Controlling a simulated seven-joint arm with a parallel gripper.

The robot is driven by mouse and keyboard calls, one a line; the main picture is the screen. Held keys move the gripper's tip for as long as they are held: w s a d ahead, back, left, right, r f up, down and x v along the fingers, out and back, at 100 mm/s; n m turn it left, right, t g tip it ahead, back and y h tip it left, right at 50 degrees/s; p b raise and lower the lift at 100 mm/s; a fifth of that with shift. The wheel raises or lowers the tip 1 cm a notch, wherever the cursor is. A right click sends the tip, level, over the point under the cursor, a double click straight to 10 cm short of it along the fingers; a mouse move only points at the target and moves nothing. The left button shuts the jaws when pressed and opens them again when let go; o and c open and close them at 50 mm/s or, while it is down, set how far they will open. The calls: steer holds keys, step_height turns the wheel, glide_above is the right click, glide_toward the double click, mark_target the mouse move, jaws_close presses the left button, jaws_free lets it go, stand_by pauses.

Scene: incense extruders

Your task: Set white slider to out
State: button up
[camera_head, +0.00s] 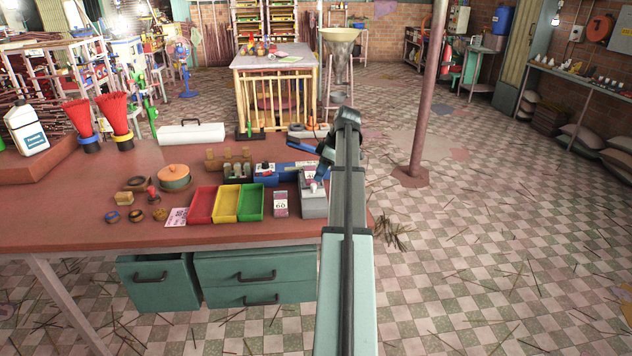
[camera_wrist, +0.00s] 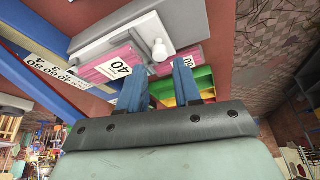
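The white slider (camera_wrist: 160,48) shows in the wrist view as a small white knob on the side of a pale grey box (camera_wrist: 120,38). In the head view the knob (camera_head: 313,187) is a small white spot on the grey box (camera_head: 314,207) at the table's right end. My gripper (camera_wrist: 158,80) has two blue fingers with a gap between them and nothing held. The knob appears just beyond the fingertips in the wrist view, apart from them. In the head view my gripper (camera_head: 322,172) is above the box, partly hidden by my arm.
Red (camera_head: 201,205), yellow (camera_head: 226,203) and green (camera_head: 250,202) trays stand left of the box. A pink-and-white block marked 60 (camera_head: 281,204) stands between. A blue device (camera_head: 284,172) lies behind. The table ends just right of the box.

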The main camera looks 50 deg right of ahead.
mark_target(314, 184)
steer(key=shift+x, duration=2.1)
steer(key=shift+c, duration=0.2)
jaws_close()
